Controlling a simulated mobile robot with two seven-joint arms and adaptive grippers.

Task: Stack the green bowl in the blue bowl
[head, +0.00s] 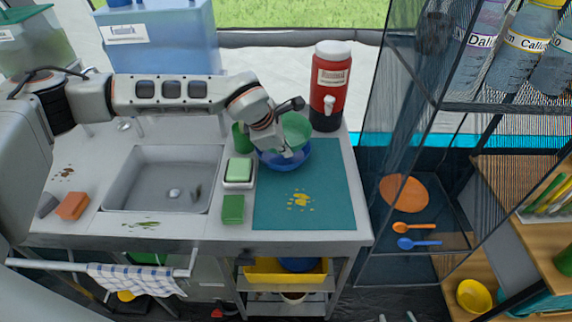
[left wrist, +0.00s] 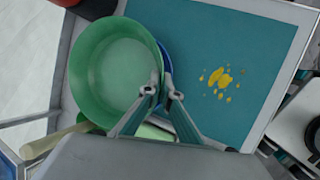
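The green bowl (head: 297,127) is at the back of the blue-green mat, over the blue bowl (head: 297,160). My left gripper (head: 287,152) reaches down at the bowls. In the left wrist view its fingers (left wrist: 161,90) are close together with the rim of the green bowl (left wrist: 110,70) between them. Only a thin edge of the blue bowl (left wrist: 165,62) shows there, beside and beneath the green one. I cannot tell whether the two bowls touch. My right gripper is not in view.
A red drink dispenser (head: 330,85) stands behind the bowls. A green cup (head: 241,138), a soap dish (head: 239,172) and a green sponge (head: 233,209) lie between the sink (head: 165,205) and the mat (head: 335,195). The mat's front is clear apart from yellow stains.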

